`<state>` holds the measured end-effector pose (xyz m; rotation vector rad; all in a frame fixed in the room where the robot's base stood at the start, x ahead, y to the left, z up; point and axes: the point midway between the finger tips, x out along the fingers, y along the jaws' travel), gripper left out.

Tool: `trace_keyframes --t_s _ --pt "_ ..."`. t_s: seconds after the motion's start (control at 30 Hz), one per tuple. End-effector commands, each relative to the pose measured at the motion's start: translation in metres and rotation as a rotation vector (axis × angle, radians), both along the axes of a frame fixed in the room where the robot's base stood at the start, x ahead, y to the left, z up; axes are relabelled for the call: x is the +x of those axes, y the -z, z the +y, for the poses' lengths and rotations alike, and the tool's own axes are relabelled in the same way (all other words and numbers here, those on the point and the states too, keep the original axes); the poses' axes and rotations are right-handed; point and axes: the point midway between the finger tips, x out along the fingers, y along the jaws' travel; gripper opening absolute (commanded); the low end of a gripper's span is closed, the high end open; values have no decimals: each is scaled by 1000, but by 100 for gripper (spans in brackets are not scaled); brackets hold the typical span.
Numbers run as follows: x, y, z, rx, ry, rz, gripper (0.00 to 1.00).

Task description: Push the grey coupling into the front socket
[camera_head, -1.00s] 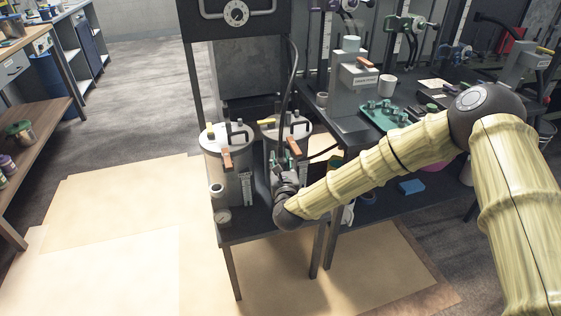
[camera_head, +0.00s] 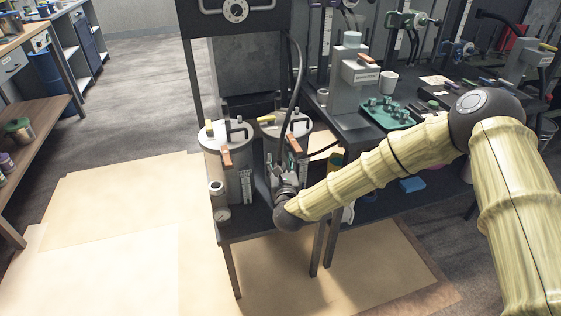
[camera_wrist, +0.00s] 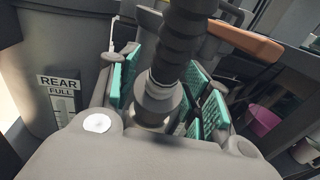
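The grey coupling (camera_wrist: 158,92) is at the end of a black ribbed hose (camera_wrist: 187,40) in the wrist view.
The left drum (camera_head: 212,142) stands close beside my gripper. A label reading REAR FULL (camera_wrist: 60,96) shows at the left of the wrist view. An orange handle (camera_wrist: 243,39) lies near the fingers. A bench with a green tray (camera_head: 388,113) is to the right.

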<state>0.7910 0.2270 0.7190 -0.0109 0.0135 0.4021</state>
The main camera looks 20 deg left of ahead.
Motion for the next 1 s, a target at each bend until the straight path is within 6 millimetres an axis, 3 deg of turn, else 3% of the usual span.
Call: trace_keyframes --t_s 0.57,0.77,1.0 --pt "0 -10 0 7 2 -13 56" --pt "-23 -9 -10 7 1 -8 56" --pt "-64 -6 -28 6 1 -4 56"
